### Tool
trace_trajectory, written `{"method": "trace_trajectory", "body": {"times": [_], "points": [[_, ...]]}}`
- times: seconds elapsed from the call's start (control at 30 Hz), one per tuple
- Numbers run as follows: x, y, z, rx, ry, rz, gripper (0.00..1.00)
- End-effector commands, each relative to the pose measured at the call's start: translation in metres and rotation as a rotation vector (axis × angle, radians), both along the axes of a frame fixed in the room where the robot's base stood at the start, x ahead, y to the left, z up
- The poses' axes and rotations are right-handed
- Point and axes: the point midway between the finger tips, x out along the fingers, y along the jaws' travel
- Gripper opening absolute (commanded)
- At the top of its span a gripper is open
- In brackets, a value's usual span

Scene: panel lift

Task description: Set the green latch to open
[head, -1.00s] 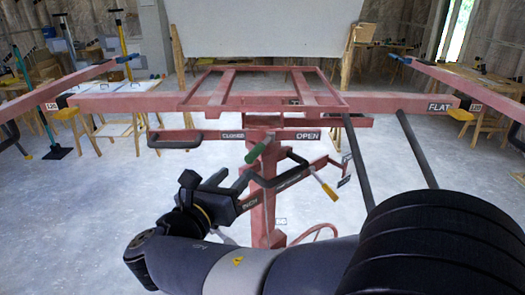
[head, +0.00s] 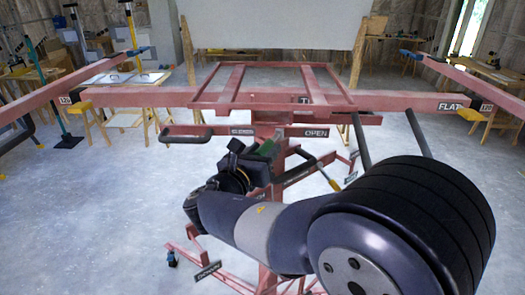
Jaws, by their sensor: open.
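The green latch handle (head: 267,148) shows at the middle of the red panel lift's frame, below and between the CLOSED label (head: 242,131) and the OPEN label (head: 316,133). My gripper (head: 262,158) is right at the green handle and hides its lower part. The jaws are open. I cannot tell whether they touch the handle or which setting the latch is in.
The red lift frame (head: 200,97) spans the view above my gripper. A yellow-tipped lever (head: 328,178) sticks out to the right, with a black-gripped handle (head: 190,138) to the left. A leg with a caster (head: 172,258) stands low left. Open floor lies left.

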Motion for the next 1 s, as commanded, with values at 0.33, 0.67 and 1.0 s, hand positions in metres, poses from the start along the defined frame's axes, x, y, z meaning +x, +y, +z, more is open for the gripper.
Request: {"method": "trace_trajectory", "body": {"times": [0.33,0.67,1.0], "points": [[-0.0002,0.0002,0.0,0.0,0.0,0.0,0.16],[-0.0003,0.0003,0.0,0.0,0.0,0.0,0.0],[0.0,0.002,-0.0001,0.0,0.001,0.008,0.0]]}}
